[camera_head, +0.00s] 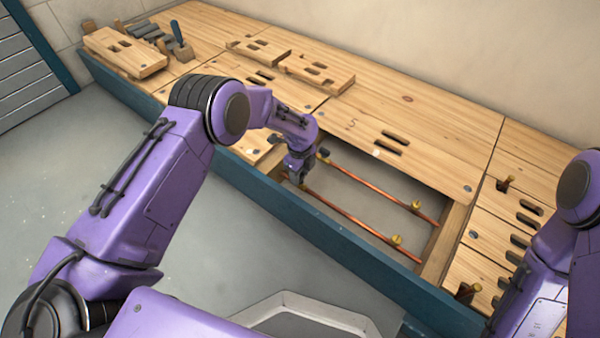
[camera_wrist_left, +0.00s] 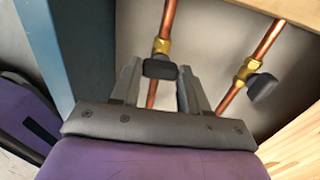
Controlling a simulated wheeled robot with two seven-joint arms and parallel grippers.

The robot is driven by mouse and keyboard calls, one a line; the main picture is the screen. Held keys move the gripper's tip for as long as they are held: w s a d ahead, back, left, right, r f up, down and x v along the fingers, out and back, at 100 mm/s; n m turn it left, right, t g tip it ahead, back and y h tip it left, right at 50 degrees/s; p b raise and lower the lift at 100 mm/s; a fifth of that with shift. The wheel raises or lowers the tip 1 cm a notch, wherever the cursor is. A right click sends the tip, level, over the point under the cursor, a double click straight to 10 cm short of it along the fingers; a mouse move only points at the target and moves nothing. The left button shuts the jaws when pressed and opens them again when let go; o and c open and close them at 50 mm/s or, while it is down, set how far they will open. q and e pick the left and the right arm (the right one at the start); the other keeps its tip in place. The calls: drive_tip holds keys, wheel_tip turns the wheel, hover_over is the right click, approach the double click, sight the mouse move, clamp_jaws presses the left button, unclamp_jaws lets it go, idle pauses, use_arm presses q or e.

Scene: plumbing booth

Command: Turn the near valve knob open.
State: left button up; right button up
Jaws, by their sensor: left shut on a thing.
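The near valve knob (camera_wrist_left: 160,68) is a dark, rounded block on a brass valve body (camera_wrist_left: 161,46) on the near copper pipe (camera_head: 345,213). In the left wrist view it lies crosswise to the pipe, between the fingertips of my left gripper (camera_wrist_left: 158,85). My left gripper (camera_head: 297,174) is shut on this knob, reaching down into the bench opening; it hides the knob in the head view. A second dark knob (camera_wrist_left: 263,87) sits on the far copper pipe (camera_wrist_left: 252,66), to the right of the gripper. My right gripper is out of view.
The wooden bench (camera_head: 430,120) surrounds the opening, with a blue front edge (camera_head: 290,210) close to my left gripper. Brass fittings (camera_head: 397,240) stand on the pipes toward the right. Grey floor lies in front.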

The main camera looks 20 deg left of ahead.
use_arm(q)
drive_tip(key=n+p, duration=0.2)
drive_tip(key=n, duration=0.1)
drive_tip(key=shift+r+n+p, duration=0.15)
drive_tip(key=shift+n+p, duration=0.15)
drive_tip(key=n+p, duration=0.1)
drive_tip(key=n, duration=0.2)
drive_tip(key=shift+n, duration=0.3)
drive_tip(key=n, duration=0.2)
drive_tip(key=shift+n+p, duration=0.35)
drive_tip(key=shift+n, duration=0.05)
drive_tip(key=n, duration=0.2)
drive_tip(key=shift+n, duration=0.3)
drive_tip(key=n, duration=0.5)
drive_tip(key=shift+p, duration=0.3)
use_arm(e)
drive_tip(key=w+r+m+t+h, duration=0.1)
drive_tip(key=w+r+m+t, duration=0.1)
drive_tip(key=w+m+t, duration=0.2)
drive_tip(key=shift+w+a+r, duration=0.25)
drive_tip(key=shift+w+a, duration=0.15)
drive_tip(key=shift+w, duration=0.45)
use_arm(q)
drive_tip(key=shift+f, duration=0.2)
